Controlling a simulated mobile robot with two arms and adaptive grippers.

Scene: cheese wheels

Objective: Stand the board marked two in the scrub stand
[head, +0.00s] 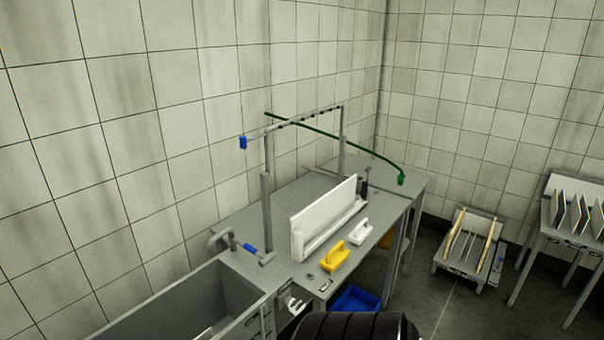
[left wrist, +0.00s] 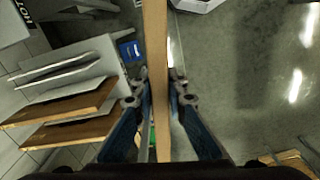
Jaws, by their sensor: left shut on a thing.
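In the left wrist view my left gripper (left wrist: 159,95) is shut on a wooden board (left wrist: 155,35), seen edge-on as a tall pale strip between the fingers. Its faces are turned away, so I cannot read any mark on it. The head view shows neither this board nor my grippers clearly. In the head view a white upright holder (head: 325,222) stands on the grey bench; I cannot tell from its look whether it is the scrub stand. My right gripper is not in view.
A yellow brush (head: 335,257) and a white brush (head: 359,232) lie by the white holder. A metal frame (head: 267,215) with a green hose (head: 345,137) rises over the bench. A sink (head: 185,305) is at left, a low rack of boards (head: 466,268) at right.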

